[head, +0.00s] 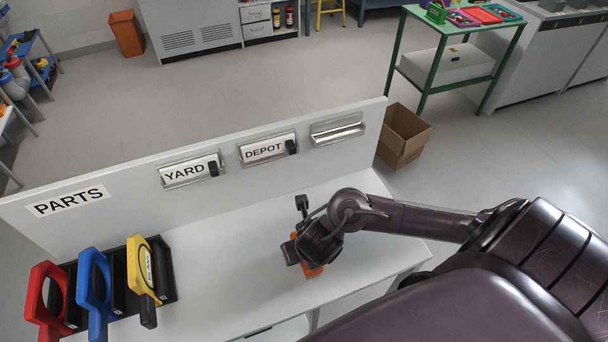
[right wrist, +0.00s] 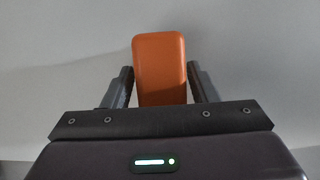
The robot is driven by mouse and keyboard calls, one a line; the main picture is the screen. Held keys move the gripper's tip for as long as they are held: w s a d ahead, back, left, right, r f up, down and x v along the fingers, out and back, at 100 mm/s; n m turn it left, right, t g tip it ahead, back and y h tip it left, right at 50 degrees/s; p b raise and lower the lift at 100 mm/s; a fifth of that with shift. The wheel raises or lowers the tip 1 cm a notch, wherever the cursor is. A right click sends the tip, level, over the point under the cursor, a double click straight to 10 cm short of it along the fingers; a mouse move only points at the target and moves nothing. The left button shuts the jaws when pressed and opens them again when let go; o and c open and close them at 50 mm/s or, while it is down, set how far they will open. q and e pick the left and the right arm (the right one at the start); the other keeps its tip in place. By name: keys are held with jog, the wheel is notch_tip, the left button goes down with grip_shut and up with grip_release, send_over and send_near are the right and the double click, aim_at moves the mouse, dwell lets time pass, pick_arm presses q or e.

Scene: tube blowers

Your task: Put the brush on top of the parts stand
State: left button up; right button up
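An orange block-like thing, which I take to be the brush (head: 312,270), is at the right part of the white worktop, partly hidden under my right gripper (head: 297,252). In the right wrist view the orange piece (right wrist: 160,68) lies between the two fingers of my right gripper (right wrist: 162,84). The fingers flank it closely; whether they press on it I cannot tell. No bristles show. The worktop (head: 215,262) has a raised back panel with a PARTS sign (head: 69,201) at its left end; I take this as the parts stand. My left gripper is not in view.
Red (head: 44,300), blue (head: 93,290) and yellow (head: 146,268) framed tools stand in a black rack at the worktop's left. YARD (head: 190,172) and DEPOT (head: 267,149) signs are on the back panel. The worktop's middle is clear. A cardboard box (head: 403,137) stands behind on the floor.

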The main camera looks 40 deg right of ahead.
jog(key=shift+o, duration=0.6)
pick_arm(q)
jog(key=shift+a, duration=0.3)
pick_arm(e)
jog(key=shift+w, duration=0.1)
jog(key=shift+d, duration=0.1)
jog(key=p+v, duration=0.8)
jog(key=v, duration=0.4)
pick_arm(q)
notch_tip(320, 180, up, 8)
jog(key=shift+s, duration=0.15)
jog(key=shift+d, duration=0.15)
